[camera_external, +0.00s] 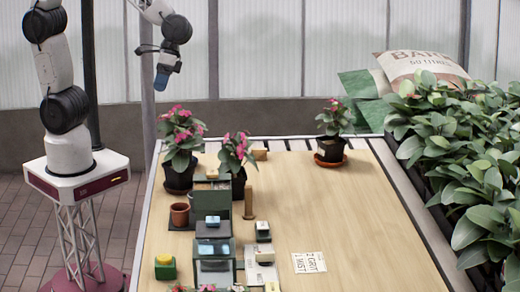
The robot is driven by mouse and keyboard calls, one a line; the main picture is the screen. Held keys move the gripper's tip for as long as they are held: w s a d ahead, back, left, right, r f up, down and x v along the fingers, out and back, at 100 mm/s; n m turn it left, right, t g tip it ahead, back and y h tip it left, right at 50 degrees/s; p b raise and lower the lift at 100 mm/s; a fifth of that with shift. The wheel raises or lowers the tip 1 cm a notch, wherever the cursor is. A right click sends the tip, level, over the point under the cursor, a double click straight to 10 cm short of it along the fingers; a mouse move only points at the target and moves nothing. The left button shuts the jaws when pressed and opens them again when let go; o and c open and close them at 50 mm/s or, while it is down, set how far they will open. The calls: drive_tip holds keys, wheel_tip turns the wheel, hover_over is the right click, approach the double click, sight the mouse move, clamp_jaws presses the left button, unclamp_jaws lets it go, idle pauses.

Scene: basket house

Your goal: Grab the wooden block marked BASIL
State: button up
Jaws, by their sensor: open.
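My gripper (162,80) hangs in the air at the upper left, above and behind the potted plants. It points down, is open, and nothing shows between its fingers. I cannot read the word BASIL on either one, so I cannot tell which piece is marked. Both are well below my gripper and to its right.
Pink-flowered pots (179,178) stand at the table's back left, and another pot (331,150) at the back. Dark green boxes (211,245) with small blocks crowd the left side. A printed card (309,263) lies at front. The table's (340,215) right half is mostly clear, beside dense foliage.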

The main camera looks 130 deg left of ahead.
drive_tip(key=w+a+f+n+h, duration=0.2)
drive_tip(key=w+a+f+n, duration=0.3)
drive_tip(key=a, duration=0.3)
drive_tip(key=n+t+h, duration=0.3)
drive_tip(key=n+t, duration=0.6)
drive_tip(key=n, duration=0.3)
approach(259, 149)
drive_tip(key=x, duration=0.4)
drive_tip(key=shift+w+d, duration=0.1)
drive_tip(key=shift+w, duration=0.1)
drive_tip(key=shift+x, duration=1.3)
drive_tip(key=shift+x, duration=2.6)
drive_tip(key=shift+s+f, duration=0.1)
